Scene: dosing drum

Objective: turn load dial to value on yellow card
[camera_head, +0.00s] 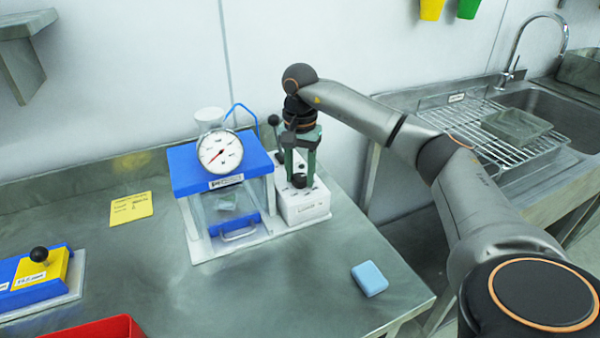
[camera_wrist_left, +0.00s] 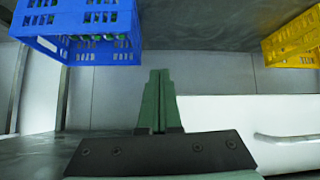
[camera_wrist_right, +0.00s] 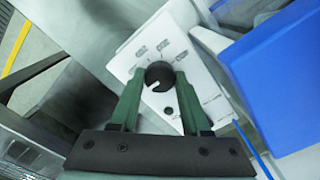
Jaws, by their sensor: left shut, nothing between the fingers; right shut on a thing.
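The load dial is a black round knob (camera_wrist_right: 159,72) with a white pointer mark, on a white box (camera_head: 303,207) beside the blue-topped unit. My right gripper (camera_wrist_right: 158,82) reaches down from above and is shut on the knob, one green finger on each side. Small printed labels lie around the knob, too small to read. In the head view the knob (camera_head: 299,181) shows just under the fingertips. The yellow card (camera_head: 131,208) lies flat on the bench at left; its writing is unreadable. My left gripper (camera_wrist_left: 158,76) is shut and empty, away from the bench things.
The blue-topped unit (camera_head: 222,180) carries a round gauge (camera_head: 220,152) and a front handle. A black-knobbed lever (camera_head: 274,120) stands close left of my right gripper. A blue sponge (camera_head: 369,278) lies at right front. A red bin (camera_head: 95,329) and a yellow-blue block (camera_head: 42,270) are at left.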

